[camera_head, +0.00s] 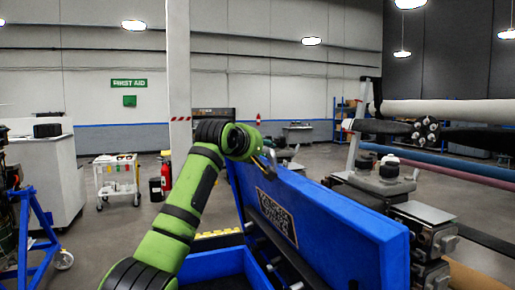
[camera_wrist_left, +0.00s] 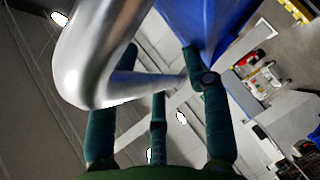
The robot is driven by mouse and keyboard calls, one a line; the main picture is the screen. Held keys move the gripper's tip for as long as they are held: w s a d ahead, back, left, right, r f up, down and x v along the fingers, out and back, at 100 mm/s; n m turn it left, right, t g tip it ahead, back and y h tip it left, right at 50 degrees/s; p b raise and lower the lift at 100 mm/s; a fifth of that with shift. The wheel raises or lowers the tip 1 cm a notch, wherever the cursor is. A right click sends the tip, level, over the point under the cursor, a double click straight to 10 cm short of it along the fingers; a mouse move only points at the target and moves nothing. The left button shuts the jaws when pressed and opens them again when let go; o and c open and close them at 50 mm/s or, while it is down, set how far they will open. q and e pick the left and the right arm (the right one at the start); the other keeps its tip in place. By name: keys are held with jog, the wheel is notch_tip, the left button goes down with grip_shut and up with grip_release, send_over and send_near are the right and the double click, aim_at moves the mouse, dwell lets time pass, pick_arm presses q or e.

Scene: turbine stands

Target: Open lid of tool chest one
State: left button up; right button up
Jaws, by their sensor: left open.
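The blue tool chest (camera_head: 212,264) stands low in front of me in the head view, with its inside partly showing. Its lid (camera_head: 340,232) is raised, and a label plate sits on the face turned toward me. My left arm reaches up over the chest, and my left gripper (camera_head: 267,160) is at the lid's upper left corner, mostly hidden there. In the left wrist view my left gripper (camera_wrist_left: 160,75) has its dark green fingers spread open. A silver tubular handle (camera_wrist_left: 85,65) curves close in front of them beside the blue panel (camera_wrist_left: 205,20). I cannot tell whether they touch.
Metal fixtures (camera_head: 425,225) and a stand with long rods (camera_head: 440,110) are close on the right. A white cart (camera_head: 117,178), a red extinguisher (camera_head: 166,175) and a pillar (camera_head: 177,80) stand behind. Open floor (camera_head: 105,230) lies to the left.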

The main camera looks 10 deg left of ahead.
pick_arm(q)
jog(key=v, duration=1.2)
